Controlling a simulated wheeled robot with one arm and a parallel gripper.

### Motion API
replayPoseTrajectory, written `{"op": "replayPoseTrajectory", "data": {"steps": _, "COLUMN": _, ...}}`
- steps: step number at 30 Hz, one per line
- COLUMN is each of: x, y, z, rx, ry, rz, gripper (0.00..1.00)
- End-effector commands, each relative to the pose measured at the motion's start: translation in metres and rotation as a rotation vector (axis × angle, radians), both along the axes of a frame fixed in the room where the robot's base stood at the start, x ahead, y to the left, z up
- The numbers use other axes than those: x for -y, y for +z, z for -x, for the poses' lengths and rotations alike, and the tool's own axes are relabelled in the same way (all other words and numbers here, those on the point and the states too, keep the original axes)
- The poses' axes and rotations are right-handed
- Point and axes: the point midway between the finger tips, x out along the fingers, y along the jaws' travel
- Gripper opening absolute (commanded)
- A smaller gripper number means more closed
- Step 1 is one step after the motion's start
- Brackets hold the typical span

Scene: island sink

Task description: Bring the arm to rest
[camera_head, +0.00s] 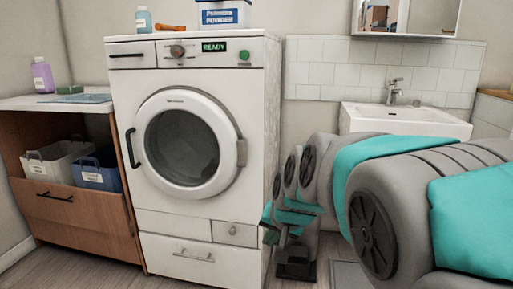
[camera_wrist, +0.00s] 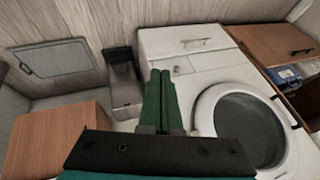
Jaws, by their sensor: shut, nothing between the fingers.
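My arm reaches in from the right in the head view, in front of the sink and toward the right side of the washing machine (camera_head: 205,130). My gripper (camera_head: 270,236) is low beside the machine's lower right edge, partly hidden by its own links. In the wrist view, my gripper's (camera_wrist: 161,73) two green fingers are together with nothing between them. They point toward the floor bin and the machine's lower drawer (camera_wrist: 195,42). I cannot tell how far the fingertips are from the machine. The machine's round door (camera_wrist: 245,122) is shut and its display reads READY.
A grey bin (camera_wrist: 122,92) stands on the floor close to my gripper. A wooden cabinet (camera_head: 70,225) with two baskets is left of the machine. A white sink (camera_head: 400,118) is behind my arm. A wooden block-like unit (camera_wrist: 55,130) shows lower left in the wrist view.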

Motion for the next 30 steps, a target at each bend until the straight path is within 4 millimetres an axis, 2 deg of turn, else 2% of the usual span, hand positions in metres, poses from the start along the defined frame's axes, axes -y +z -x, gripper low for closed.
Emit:
{"op": "replayPoseTrajectory", "data": {"steps": 1, "x": 0.016, "y": -0.01, "z": 0.029, "rx": -0.054, "ry": 0.018, "rz": 0.032, "gripper": 0.0}}
{"op": "replayPoseTrajectory", "data": {"steps": 3, "x": 0.036, "y": -0.03, "z": 0.07, "rx": -0.144, "ry": 0.054, "rz": 0.079, "gripper": 0.0}}
{"op": "replayPoseTrajectory", "data": {"steps": 5, "x": 0.051, "y": -0.043, "z": 0.105, "rx": -0.215, "ry": 0.086, "rz": 0.113, "gripper": 0.0}}
{"op": "replayPoseTrajectory", "data": {"steps": 9, "x": 0.083, "y": -0.07, "z": 0.189, "rx": -0.386, "ry": 0.165, "rz": 0.183, "gripper": 0.0}}
{"op": "replayPoseTrajectory", "data": {"steps": 12, "x": 0.1, "y": -0.084, "z": 0.24, "rx": -0.489, "ry": 0.217, "rz": 0.218, "gripper": 0.0}}
{"op": "replayPoseTrajectory", "data": {"steps": 15, "x": 0.111, "y": -0.092, "z": 0.277, "rx": -0.568, "ry": 0.256, "rz": 0.242, "gripper": 0.0}}
{"op": "replayPoseTrajectory", "data": {"steps": 18, "x": 0.117, "y": -0.096, "z": 0.298, "rx": -0.612, "ry": 0.279, "rz": 0.254, "gripper": 0.0}}
{"op": "replayPoseTrajectory", "data": {"steps": 20, "x": 0.12, "y": -0.097, "z": 0.304, "rx": -0.622, "ry": 0.286, "rz": 0.259, "gripper": 0.0}}
{"op": "replayPoseTrajectory", "data": {"steps": 30, "x": 0.12, "y": -0.098, "z": 0.305, "rx": -0.628, "ry": 0.289, "rz": 0.261, "gripper": 0.0}}
